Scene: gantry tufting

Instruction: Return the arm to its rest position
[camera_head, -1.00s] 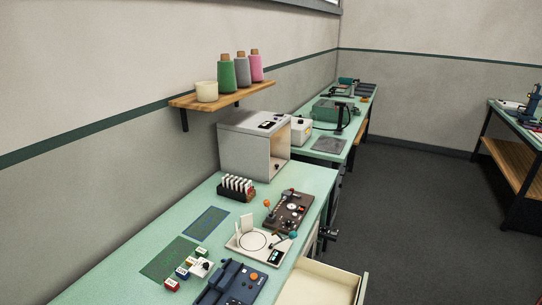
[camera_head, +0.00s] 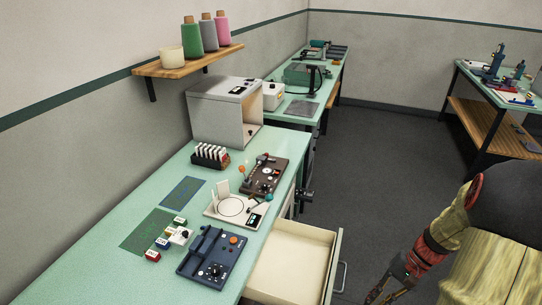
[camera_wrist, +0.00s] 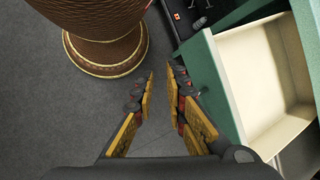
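My gripper (camera_wrist: 161,82) shows in the wrist view with its two yellow-padded fingers apart and nothing between them. It points down over the dark grey floor (camera_wrist: 150,25), between my own brown base and the open drawer. In the head view my arm is at the lower right, and my gripper (camera_head: 385,290) hangs low beside the drawer, partly cut off by the bottom edge. The open cream drawer (camera_head: 290,262) is just left of my arm and looks empty. It also shows at the right of the wrist view (camera_wrist: 262,75).
The green bench (camera_head: 95,265) holds a blue device (camera_head: 212,257), a white plate fixture (camera_head: 225,207), a brown device (camera_head: 265,173), a rack (camera_head: 210,156) and a grey box (camera_head: 215,115). Another table (camera_head: 470,113) stands at the right. The floor (camera_head: 375,180) between is clear.

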